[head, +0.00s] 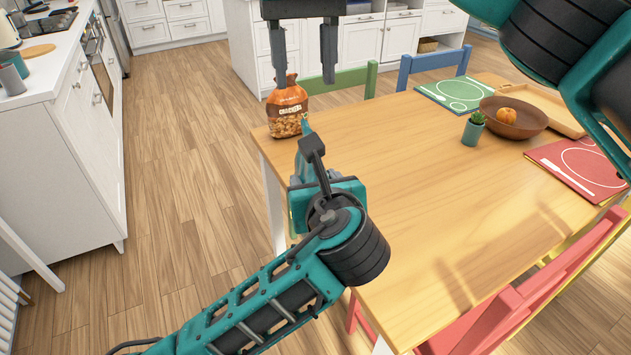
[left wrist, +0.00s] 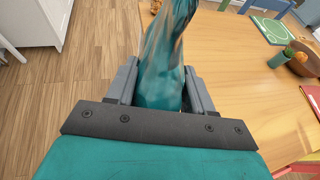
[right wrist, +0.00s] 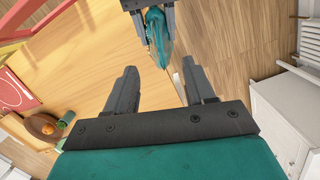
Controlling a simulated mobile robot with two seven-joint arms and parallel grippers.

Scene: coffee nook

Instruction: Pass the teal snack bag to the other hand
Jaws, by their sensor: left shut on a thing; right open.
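The teal snack bag (left wrist: 163,60) stands up between the fingers of my left gripper (left wrist: 158,88) in the left wrist view, its lower part clamped. In the head view, my left gripper (head: 305,150) is over the near left edge of the table and hides most of the bag; only a teal sliver (head: 304,124) shows. My right gripper (head: 303,80) is open and empty, farther off than the left one. In the right wrist view, the bag (right wrist: 158,35) is beyond the open fingers of my right gripper (right wrist: 160,80), apart from them.
An orange cracker bag (head: 288,110) stands at the table's far left corner. The wooden table (head: 430,190) also bears a small potted plant (head: 473,128), a brown bowl (head: 525,120) with an orange fruit, and green and red placemats. Its middle is clear.

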